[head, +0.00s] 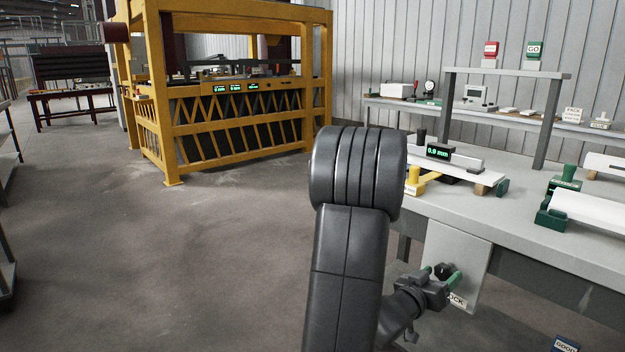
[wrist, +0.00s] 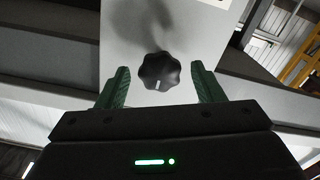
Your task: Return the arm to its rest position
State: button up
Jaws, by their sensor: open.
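My gripper (head: 440,276) is at the front of the workbench, low beside a pale panel (head: 462,250) that hangs from the bench edge. A black lobed knob (wrist: 159,71) sits on this panel, with a white mark on it. In the wrist view my gripper (wrist: 160,88) has its two green fingers spread apart, one on each side of the knob, with gaps visible between fingers and knob. The jaws hold nothing. My dark arm fills the middle of the head view and hides part of the bench's left end. A label on the panel is partly hidden by my gripper.
The workbench (head: 540,235) carries a gauge reading 0.9 mm (head: 438,152), a yellow piece (head: 414,182) and green holders (head: 553,212) with white parts. A grey frame (head: 505,75) rises behind. A yellow press (head: 230,100) stands at the back left. The floor (head: 150,260) at left is clear.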

jog(key=shift+x, duration=1.3)
jog(key=shift+a, duration=0.1)
jog(key=p+v, duration=0.1)
jog(key=v, duration=1.3)
jog(key=b+x, duration=0.1)
jog(key=x, duration=1.3)
jog(key=shift+d, duration=0.2)
jog(key=shift+a+m+b, duration=0.15)
jog(key=shift+m+b, duration=0.55)
jog(key=shift+m, duration=0.3)
jog(key=m+b, duration=0.2)
jog(key=m, duration=0.5)
jog(key=shift+b, duration=0.35)
jog(key=m+b, duration=0.1)
jog(key=m, duration=0.3)
jog(key=m+b, duration=0.1)
jog(key=m, duration=0.4)
